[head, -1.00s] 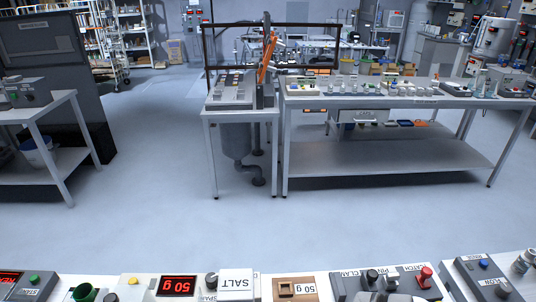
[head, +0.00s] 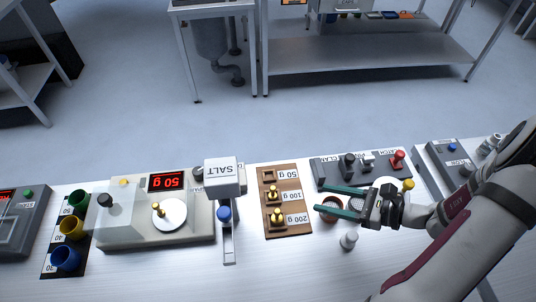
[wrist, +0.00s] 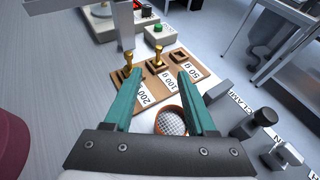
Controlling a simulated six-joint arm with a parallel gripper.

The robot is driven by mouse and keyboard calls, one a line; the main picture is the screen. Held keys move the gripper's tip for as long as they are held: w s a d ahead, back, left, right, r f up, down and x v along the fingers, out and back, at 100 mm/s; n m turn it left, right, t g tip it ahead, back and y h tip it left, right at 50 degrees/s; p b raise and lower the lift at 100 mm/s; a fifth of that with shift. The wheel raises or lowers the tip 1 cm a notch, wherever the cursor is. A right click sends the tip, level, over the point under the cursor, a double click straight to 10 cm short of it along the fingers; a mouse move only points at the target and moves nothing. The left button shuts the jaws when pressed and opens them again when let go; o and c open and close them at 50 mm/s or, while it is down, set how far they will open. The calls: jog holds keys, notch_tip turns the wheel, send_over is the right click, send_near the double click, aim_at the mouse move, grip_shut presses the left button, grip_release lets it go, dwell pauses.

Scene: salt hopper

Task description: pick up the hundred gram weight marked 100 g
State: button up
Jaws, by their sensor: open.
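The brass 100 g weight (head: 272,192) stands upright in the middle slot of the brown wooden board (head: 290,231). It also shows in the wrist view (wrist: 157,56). The larger 200 g weight (head: 276,215) stands in the slot beside it, also visible in the wrist view (wrist: 128,66). The 50 g slot (head: 269,175) is empty. My gripper (head: 321,198) is open and empty, to the right of the board, with its green fingers pointing towards it. In the wrist view the 100 g weight lies beyond and between the fingertips (wrist: 159,74).
A brown-rimmed pot with a mesh inside (wrist: 170,121) sits below my fingers. The salt hopper (head: 224,172) stands left of the board. A scale (head: 125,232) reading 50 g has a small brass weight (head: 158,209) on its pan. A lever box (head: 335,172) stands behind my gripper.

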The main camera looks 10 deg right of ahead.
aim_at(274, 187)
jog(key=x, duration=1.5)
jog(key=shift+w+a+f, duration=0.1)
jog(key=shift+a+f, duration=0.1)
jog(key=shift+a, duration=0.05)
grip_shut()
